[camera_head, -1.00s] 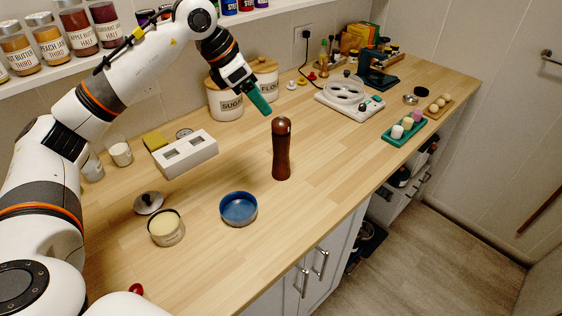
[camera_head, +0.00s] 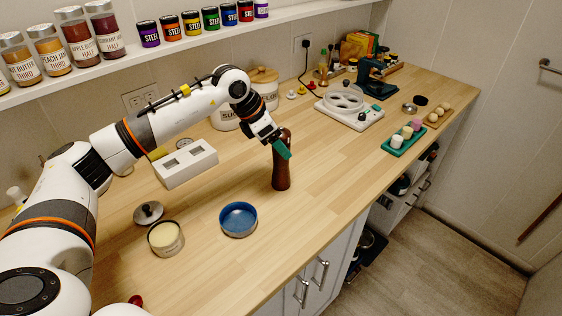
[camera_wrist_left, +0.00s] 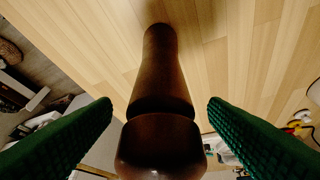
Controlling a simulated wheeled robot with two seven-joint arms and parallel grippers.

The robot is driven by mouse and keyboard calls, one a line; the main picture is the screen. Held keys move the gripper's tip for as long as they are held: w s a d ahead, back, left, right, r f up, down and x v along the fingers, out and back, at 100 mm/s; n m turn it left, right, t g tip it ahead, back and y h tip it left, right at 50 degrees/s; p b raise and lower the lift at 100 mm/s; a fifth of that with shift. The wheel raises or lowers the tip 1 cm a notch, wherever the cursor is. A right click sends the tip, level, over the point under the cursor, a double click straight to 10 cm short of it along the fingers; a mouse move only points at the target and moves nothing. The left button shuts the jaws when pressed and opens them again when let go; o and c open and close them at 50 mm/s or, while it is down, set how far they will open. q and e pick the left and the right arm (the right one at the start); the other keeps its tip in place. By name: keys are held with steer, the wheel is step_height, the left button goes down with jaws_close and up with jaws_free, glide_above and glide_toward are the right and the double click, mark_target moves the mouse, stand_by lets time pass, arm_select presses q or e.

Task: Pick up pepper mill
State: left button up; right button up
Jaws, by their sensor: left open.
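The pepper mill (camera_head: 281,172) is dark brown wood and stands upright on the wooden counter. My left gripper (camera_head: 283,147), with green fingers, is at the upper part of the mill in the head view and hides part of it. In the left wrist view the mill (camera_wrist_left: 160,85) lies between the two spread green fingers of my left gripper (camera_wrist_left: 160,110), with a gap visible on each side of it. The left gripper is open. My right gripper is not in view.
A blue bowl (camera_head: 238,219) and an open tin (camera_head: 166,238) stand on the counter left of the mill. A white block with square openings (camera_head: 187,165) and canisters (camera_head: 265,88) are behind. A white appliance (camera_head: 349,110) is at right. The counter just right of the mill is clear.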

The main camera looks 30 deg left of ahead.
arm_select(q)
steer(key=shift+x, duration=1.1)
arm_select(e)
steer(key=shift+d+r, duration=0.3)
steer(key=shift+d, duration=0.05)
arm_select(q)
jaws_close()
steer(key=shift+r, duration=0.1)
steer(key=shift+w, duration=0.1)
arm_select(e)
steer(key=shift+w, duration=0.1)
